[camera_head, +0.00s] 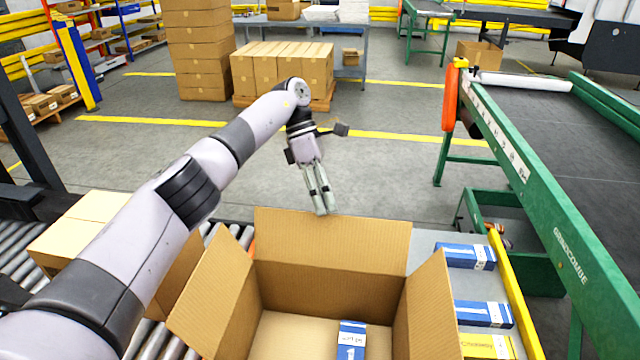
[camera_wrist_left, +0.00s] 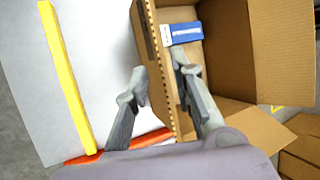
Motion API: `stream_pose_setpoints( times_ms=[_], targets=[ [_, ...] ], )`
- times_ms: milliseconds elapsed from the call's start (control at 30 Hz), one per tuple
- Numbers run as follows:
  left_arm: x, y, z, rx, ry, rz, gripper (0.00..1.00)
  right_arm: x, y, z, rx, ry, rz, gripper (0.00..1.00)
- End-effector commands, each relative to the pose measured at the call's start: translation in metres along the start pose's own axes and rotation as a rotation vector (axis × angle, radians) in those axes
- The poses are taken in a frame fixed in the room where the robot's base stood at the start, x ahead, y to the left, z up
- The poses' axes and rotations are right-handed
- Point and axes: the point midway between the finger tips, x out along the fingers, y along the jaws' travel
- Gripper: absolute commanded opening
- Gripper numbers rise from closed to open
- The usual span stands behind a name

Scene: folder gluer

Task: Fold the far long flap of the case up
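The open cardboard case (camera_head: 400,310) stands at the bottom middle of the head view. Its far long flap (camera_head: 345,238) stands roughly upright above the far wall; its exact lean is hard to tell. The left flap (camera_head: 215,290) and right flap (camera_head: 432,305) spread outward. My left gripper (camera_head: 320,212) points down at the far flap's top edge. In the left wrist view its fingers (camera_wrist_left: 156,85) are apart, and a corrugated cardboard edge (camera_wrist_left: 163,70) runs between them. I cannot tell whether they touch it. My right gripper is not in view.
A blue box (camera_head: 350,340) lies inside the case. Several blue and yellow boxes (camera_head: 482,313) lie right of it, beside a yellow rail (camera_head: 515,295). A closed carton (camera_head: 75,235) sits left on the rollers. A green-framed conveyor (camera_head: 560,250) stands at right.

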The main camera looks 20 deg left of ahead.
Motion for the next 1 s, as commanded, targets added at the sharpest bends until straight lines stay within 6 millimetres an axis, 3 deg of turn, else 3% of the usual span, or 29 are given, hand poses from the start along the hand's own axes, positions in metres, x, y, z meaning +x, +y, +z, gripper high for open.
stream_pose_setpoints(
  times_ms=[67,333,1000],
  targets=[
    [-0.015,0.000,0.001,-0.001,-0.001,0.001,0.23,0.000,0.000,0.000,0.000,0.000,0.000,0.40],
    [-0.035,0.000,0.000,-0.001,0.001,0.000,0.23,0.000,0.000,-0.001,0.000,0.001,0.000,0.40],
    [-0.040,-0.001,0.000,0.001,0.000,-0.001,0.23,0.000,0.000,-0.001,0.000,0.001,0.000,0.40]
  ],
)
